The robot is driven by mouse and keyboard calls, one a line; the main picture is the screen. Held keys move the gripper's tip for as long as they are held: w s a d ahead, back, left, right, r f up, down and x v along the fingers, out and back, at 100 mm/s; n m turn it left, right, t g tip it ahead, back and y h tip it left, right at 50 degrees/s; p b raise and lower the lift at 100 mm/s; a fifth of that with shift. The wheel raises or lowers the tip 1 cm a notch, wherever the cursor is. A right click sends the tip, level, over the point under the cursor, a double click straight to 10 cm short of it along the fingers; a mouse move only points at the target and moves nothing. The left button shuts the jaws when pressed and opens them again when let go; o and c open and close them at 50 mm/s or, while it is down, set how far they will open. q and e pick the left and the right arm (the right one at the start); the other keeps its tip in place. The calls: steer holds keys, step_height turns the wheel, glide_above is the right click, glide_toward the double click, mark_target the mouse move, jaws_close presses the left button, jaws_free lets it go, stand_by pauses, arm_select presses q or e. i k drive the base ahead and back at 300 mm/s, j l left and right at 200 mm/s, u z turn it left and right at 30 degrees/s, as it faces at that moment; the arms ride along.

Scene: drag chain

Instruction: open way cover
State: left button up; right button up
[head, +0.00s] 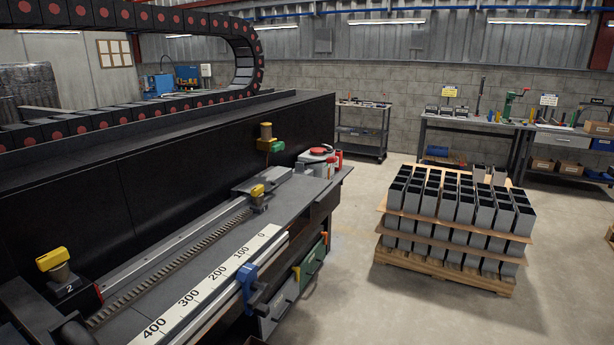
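A long dark machine bed (215,225) runs from the lower left toward the middle. A ribbed dark strip (180,262) lies along it beside a pale rail (165,262); I cannot tell whether this strip is the way cover or whether it is open. A yellow-topped post (52,260) marked 2 stands at the near end. A smaller yellow-topped post (258,195) stands on a carriage at the far end. A white scale (210,285) reads from 0 to 400. Neither of my grippers is in view.
A black drag chain (248,65) with red discs curves above the dark wall (180,160) behind the bed. A blue clamp (250,288) sticks out at the bed's front edge. A pallet (450,275) of grey boxes stands right. The floor between is clear.

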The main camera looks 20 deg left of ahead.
mark_target(271, 179)
steer(key=i+u, duration=0.2)
steer(key=i, duration=0.4)
steer(key=i+l+u, duration=0.15)
steer(key=i, duration=0.5)
steer(key=l, duration=0.1)
